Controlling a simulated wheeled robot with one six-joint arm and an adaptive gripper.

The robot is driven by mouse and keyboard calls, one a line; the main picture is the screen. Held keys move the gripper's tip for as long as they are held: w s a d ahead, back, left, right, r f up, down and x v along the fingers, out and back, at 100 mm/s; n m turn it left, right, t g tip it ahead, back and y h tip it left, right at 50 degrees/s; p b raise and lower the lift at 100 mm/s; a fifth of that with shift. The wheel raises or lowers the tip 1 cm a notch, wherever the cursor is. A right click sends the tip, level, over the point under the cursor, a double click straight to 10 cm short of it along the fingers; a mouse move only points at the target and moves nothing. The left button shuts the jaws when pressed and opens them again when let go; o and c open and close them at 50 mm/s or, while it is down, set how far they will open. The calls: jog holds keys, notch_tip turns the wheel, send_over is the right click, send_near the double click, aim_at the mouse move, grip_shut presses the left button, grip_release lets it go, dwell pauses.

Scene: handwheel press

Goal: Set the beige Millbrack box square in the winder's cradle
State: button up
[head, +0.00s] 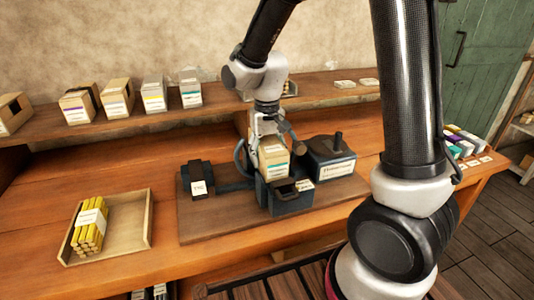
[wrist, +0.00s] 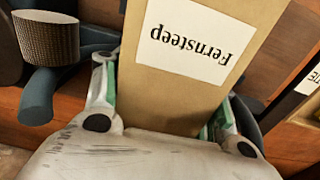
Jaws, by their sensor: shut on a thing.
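My gripper (head: 266,136) is shut on a beige box (head: 273,162). In the wrist view the fingers sit on either side of this box (wrist: 195,85), and its white label reads "Fernsteep", upside down, not Millbrack. The winder (head: 330,160) is dark blue-grey metal on a wooden board. The held box is upright over the winder's dark cradle (head: 272,200), its lower end at or just inside it. I cannot tell whether it touches the bottom or sits square. No label reading Millbrack is legible.
A wooden tray (head: 128,222) with yellow sticks (head: 90,228) lies left of the board (head: 200,232). A handwheel (head: 242,160) is close beside the held box. Small coloured packs (head: 465,142) lie at far right.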

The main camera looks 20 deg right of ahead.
jog(key=o, duration=1.1)
jog(key=shift+o, duration=0.2)
notch_tip(320, 180, up, 12)
jog(key=shift+r, duration=0.5)
